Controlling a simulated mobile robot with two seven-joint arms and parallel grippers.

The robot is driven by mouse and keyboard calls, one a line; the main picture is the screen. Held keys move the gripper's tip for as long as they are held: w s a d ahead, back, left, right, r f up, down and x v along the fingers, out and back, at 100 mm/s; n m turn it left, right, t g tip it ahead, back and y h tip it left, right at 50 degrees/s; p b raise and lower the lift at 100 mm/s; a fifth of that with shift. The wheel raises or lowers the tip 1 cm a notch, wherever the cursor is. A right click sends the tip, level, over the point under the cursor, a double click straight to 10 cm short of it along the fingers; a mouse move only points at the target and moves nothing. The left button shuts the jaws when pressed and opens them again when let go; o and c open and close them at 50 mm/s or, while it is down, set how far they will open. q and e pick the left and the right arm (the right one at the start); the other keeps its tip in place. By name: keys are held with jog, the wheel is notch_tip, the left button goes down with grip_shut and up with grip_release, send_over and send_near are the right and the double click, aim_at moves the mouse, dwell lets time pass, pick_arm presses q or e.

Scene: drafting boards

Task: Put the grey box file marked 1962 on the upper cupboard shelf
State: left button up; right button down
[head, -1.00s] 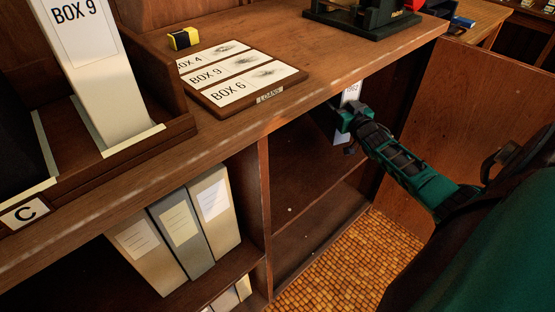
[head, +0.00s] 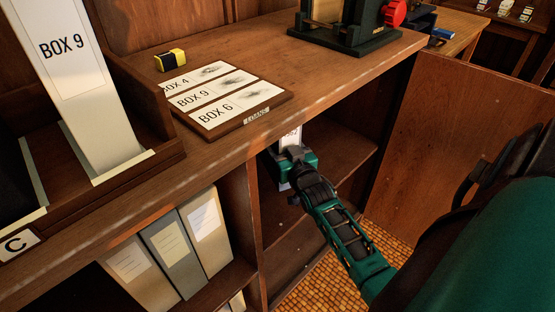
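My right gripper (head: 291,158) is under the counter top, inside the mouth of the open cupboard. Its fingers appear closed on a narrow file with a pale label (head: 290,136). Only part of the file shows; the counter edge and gripper hide the rest, and the number on its label is too small to read surely. The upper cupboard shelf (head: 352,160) runs beside and behind the gripper, with bare wood showing. I cannot tell whether the file touches it. My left gripper is not in view.
Several box files (head: 168,258) stand in the left bay, past an upright divider (head: 243,205). The counter top (head: 250,55) overhangs the cupboard and carries a board of box cards (head: 215,98), a yellow-black block (head: 170,60) and a dark machine (head: 350,30). The open door (head: 450,130) stands at right.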

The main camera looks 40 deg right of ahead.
jog(key=shift+a+f+b, duration=0.25)
jog(key=shift+f+b, duration=0.1)
jog(key=shift+f, duration=0.15)
jog(key=shift+a+f+b, duration=0.25)
jog(key=shift+f+b, duration=0.05)
jog(key=shift+f, duration=0.15)
jog(key=shift+f+b, duration=0.3)
jog(key=shift+f, duration=0.35)
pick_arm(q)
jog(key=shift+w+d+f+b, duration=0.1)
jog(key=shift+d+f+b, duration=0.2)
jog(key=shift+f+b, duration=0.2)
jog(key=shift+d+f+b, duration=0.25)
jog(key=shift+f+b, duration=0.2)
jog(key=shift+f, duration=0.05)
pick_arm(e)
notch_tip(320, 180, down, 3)
jog(key=shift+a+f, duration=0.1)
jog(key=shift+f, duration=0.05)
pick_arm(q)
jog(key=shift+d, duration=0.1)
pick_arm(e)
jog(key=shift+a+f, duration=0.1)
jog(key=shift+c, duration=0.8)
grip_release()
jog(key=shift+f, duration=0.1)
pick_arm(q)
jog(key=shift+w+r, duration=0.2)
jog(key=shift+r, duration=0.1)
